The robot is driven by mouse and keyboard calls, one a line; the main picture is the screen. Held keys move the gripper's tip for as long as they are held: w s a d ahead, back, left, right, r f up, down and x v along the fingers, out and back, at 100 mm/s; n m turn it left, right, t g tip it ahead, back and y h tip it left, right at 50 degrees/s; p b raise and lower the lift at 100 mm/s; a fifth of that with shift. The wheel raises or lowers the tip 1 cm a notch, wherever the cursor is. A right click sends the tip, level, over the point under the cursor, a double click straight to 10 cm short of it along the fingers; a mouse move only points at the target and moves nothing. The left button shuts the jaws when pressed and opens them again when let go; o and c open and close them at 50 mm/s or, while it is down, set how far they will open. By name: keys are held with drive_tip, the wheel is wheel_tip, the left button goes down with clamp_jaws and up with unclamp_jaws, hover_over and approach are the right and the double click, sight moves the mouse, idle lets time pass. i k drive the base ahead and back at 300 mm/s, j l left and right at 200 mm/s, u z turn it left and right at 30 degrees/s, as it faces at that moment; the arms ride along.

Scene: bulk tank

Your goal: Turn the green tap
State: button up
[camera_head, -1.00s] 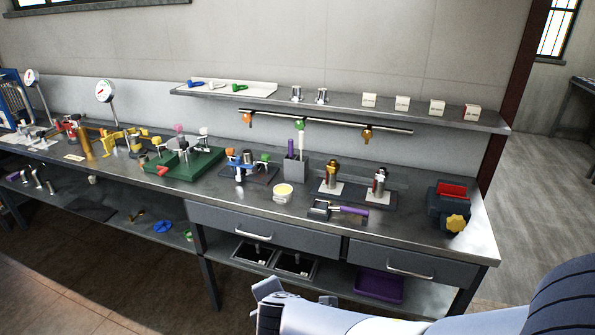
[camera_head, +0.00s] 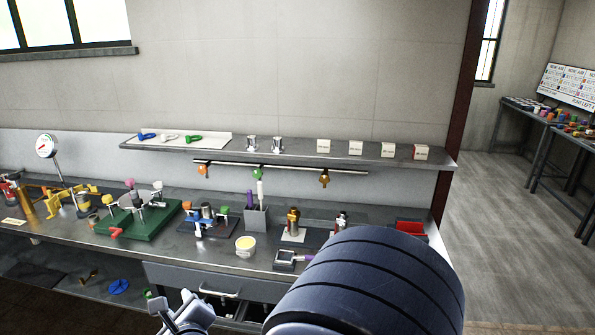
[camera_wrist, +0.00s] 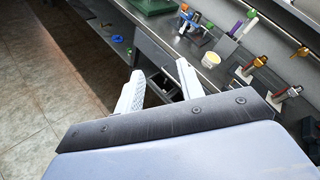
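Several green parts could be the green tap. A green-topped fitting (camera_head: 224,210) stands on the dark plate with blue and orange parts on the bench; it is small in the head view. A green lever handle (camera_head: 194,139) lies on the wall shelf, and a green piece (camera_head: 258,174) hangs from the rail below it. My gripper (camera_head: 174,303) is in front of the bench, low and apart from all of these. In the wrist view my gripper (camera_wrist: 160,88) has its two fingers spread, with nothing between them.
The steel bench (camera_head: 170,255) holds a green base (camera_head: 150,222), a grey holder (camera_head: 256,218), a yellow-topped tub (camera_head: 245,246) and metal valves (camera_head: 293,222). Drawers lie beneath its front edge. My arm hides the right part of the bench. Open floor (camera_head: 480,270) lies to the right.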

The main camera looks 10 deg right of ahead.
sight(258, 173)
drive_tip(key=i+j+z, duration=0.2)
drive_tip(key=z, duration=0.2)
drive_tip(key=i+j+z, duration=0.15)
drive_tip(key=j+z, duration=0.25)
drive_tip(key=i+j+z, duration=0.15)
drive_tip(key=j+z, duration=0.5)
drive_tip(key=z, duration=0.15)
drive_tip(key=i+j, duration=0.1)
drive_tip(key=j, duration=0.6)
drive_tip(key=i+j+z, duration=0.1)
drive_tip(key=j, duration=0.6)
